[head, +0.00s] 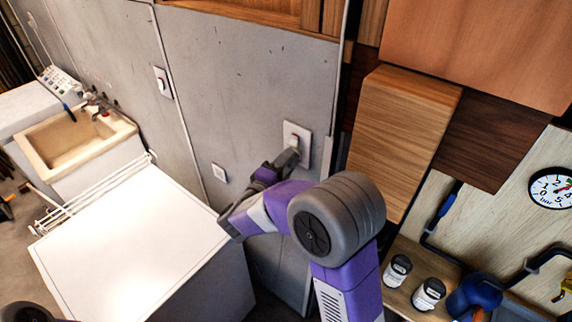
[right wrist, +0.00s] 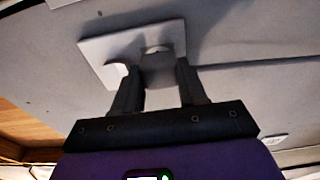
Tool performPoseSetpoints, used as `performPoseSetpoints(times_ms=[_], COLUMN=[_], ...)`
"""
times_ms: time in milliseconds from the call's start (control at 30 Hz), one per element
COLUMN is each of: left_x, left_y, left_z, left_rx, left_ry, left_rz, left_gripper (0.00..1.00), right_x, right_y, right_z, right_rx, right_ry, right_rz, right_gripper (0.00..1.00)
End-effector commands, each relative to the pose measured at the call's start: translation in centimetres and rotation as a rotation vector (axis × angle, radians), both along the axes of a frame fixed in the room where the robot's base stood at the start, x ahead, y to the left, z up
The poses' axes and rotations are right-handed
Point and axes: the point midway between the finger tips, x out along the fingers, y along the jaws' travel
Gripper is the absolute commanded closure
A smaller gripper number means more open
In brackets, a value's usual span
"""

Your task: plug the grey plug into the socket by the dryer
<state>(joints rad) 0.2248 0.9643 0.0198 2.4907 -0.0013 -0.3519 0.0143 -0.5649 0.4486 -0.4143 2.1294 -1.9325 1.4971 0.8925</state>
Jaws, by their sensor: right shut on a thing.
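The wall socket plate (head: 303,134) is white and sits on the grey wall, to the right of the white dryer (head: 130,235). It also shows in the right wrist view (right wrist: 98,48). My right gripper (head: 284,160) is up against the plate. In the right wrist view its two fingers (right wrist: 158,88) are shut on the grey plug (right wrist: 158,72), whose front end is at the plate's face. I cannot tell how deep the plug sits, since its front is shaded.
A second small wall plate (head: 219,172) and a switch (head: 162,82) are on the wall. A white drying rack (head: 95,190) stands by the sink (head: 75,140). Wooden cabinets (head: 400,125) jut out right of the socket. Two jars (head: 397,270) stand on a shelf below.

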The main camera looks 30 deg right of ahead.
Motion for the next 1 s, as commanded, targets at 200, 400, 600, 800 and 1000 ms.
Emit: performPoseSetpoints(times_ms=[200,400,600,800,1000], left_x=[0.00,0.00,-0.01,0.00,0.00], left_y=[0.00,0.00,0.00,0.00,0.00], left_z=[-0.30,-0.27,-0.36,-0.51,-0.54], left_rx=[0.000,0.000,0.000,0.000,0.000], left_ry=[0.000,0.000,0.000,0.000,0.000], left_rz=[0.000,0.000,0.000,0.000,0.000], left_gripper=[0.57,0.57,0.57,0.57,0.57], right_x=[0.01,0.00,0.08,0.24,0.32], right_y=[0.03,0.01,-0.20,-0.56,-0.71], right_z=[0.01,0.03,0.01,0.01,0.04], right_rx=[0.000,0.000,0.000,0.000,0.000], right_ry=[-0.001,-0.001,-0.001,-0.001,-0.001], right_rz=[0.000,0.000,-0.001,-0.001,0.000], right_gripper=[0.95,0.95,0.95,0.95,0.45])
